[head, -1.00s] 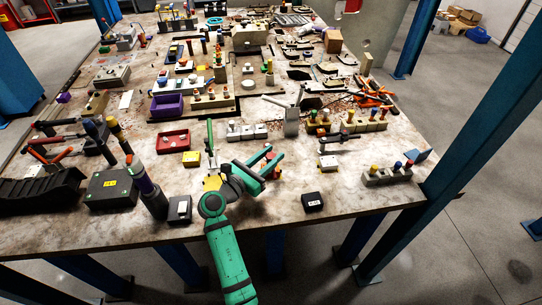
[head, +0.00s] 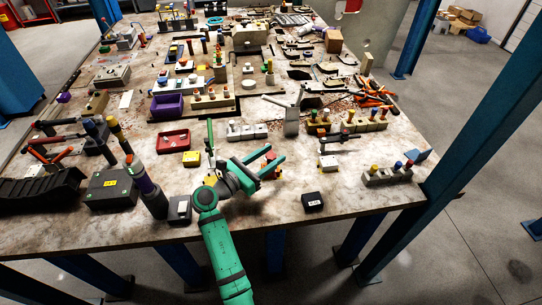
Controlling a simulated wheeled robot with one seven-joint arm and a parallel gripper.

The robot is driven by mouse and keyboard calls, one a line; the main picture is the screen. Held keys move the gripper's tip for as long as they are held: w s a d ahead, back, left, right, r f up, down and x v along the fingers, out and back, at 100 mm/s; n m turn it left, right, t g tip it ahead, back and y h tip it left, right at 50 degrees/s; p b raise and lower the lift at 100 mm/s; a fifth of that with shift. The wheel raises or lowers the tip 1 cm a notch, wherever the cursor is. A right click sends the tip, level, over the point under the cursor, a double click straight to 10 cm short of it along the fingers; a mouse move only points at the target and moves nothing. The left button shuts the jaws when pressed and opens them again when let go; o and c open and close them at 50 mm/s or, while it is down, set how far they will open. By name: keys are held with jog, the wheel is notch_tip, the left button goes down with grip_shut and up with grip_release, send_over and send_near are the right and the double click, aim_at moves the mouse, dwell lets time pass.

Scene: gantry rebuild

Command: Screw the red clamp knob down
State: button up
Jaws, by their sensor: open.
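My gripper (head: 277,153) is open over the middle front of the table, its two green fingers pointing to the right and away from me. A small red piece (head: 270,157) shows at the fingers, with more red and a pale base just below the lower finger. This looks like the red clamp knob on its clamp, but the fingers cover much of it. I cannot tell whether the fingers touch it or stand above it.
A grey block with colored knobs (head: 388,177) is near the right edge. Bare tabletop lies in front.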

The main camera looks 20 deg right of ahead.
jog(key=v, duration=1)
jog(key=shift+s+a, duration=0.1)
jog(key=shift+a, duration=0.15)
